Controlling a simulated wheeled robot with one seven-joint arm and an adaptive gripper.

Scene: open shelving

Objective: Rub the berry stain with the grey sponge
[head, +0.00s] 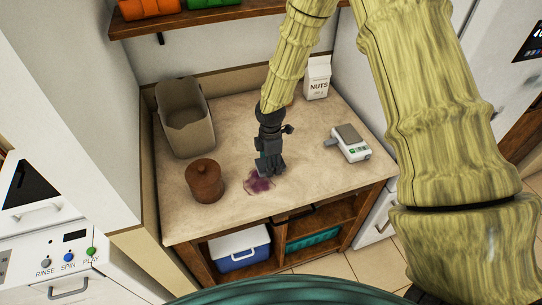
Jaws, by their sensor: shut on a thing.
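The berry stain (259,185) is a dark purple patch on the beige counter top, near its front edge. My gripper (269,165) points down just behind the stain and overlaps its upper edge in the picture. It is shut on the grey sponge, which is mostly hidden among the dark fingers. I cannot tell whether the sponge touches the counter or the stain.
A brown lidded pot (205,182) stands left of the stain, with a tan bin (186,122) behind it. A white kitchen scale (349,144) is at the right. A NUTS carton (317,78) stands at the back. Counter between pot and stain is clear.

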